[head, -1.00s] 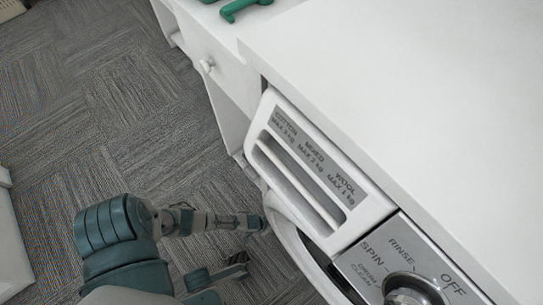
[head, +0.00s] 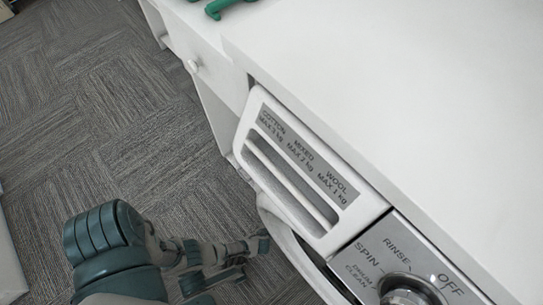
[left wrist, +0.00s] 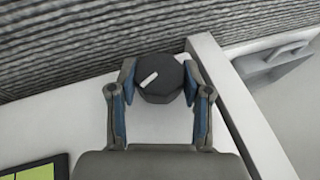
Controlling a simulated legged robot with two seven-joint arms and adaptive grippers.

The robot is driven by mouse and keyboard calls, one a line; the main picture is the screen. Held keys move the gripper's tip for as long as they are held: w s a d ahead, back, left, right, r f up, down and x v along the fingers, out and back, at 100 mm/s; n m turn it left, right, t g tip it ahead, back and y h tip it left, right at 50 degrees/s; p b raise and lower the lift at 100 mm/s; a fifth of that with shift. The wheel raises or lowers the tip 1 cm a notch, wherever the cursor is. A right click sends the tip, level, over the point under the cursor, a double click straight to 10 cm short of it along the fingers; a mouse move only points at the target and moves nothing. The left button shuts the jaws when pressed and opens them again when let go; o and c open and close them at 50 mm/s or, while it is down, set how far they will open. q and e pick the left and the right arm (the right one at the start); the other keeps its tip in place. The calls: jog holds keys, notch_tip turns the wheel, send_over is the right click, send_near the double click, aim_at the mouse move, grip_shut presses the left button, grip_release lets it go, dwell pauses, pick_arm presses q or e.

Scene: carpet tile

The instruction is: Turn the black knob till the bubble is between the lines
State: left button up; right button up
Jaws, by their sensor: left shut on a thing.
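The black knob (left wrist: 160,79) is many-sided, with a white mark slanting up to the right, in the left wrist view. My left gripper (left wrist: 158,82) is shut on it, one blue-padded finger against each side. In the head view my left gripper (head: 252,255) is low beside the washing machine, and the knob cannot be made out there. A yellow-green panel with a dark frame (left wrist: 35,168) is cut off at the lower left of the left wrist view. I see no bubble or lines on it. My right gripper is not in view.
A white washing machine with a detergent drawer (head: 300,190) and a silver dial (head: 403,288) stands under a white worktop (head: 400,90). A green object (head: 225,6) lies at the worktop's far end. Grey carpet (head: 80,120) is open to the left.

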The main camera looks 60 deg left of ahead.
pick_arm(q)
jog(key=shift+s+d+f+m+g+y+b, duration=0.3)
jog(key=shift+f+y+b, duration=0.15)
jog(key=shift+y+b, duration=0.35)
jog(key=shift+w+r+y, duration=0.2)
jog(key=shift+r+y, duration=0.05)
jog(key=shift+y, duration=0.45)
jog(key=shift+d+f+m+y, duration=0.2)
jog(key=shift+d+m+y, duration=0.15)
jog(key=shift+y, duration=0.25)
jog(key=shift+a+r+y, duration=0.1)
jog(key=shift+a+y, duration=0.05)
jog(key=shift+y, duration=0.25)
jog(key=o, duration=1.1)
jog(key=shift+o, duration=0.2)
jog(key=shift+a, duration=0.1)
jog(key=shift+w+r, duration=0.1)
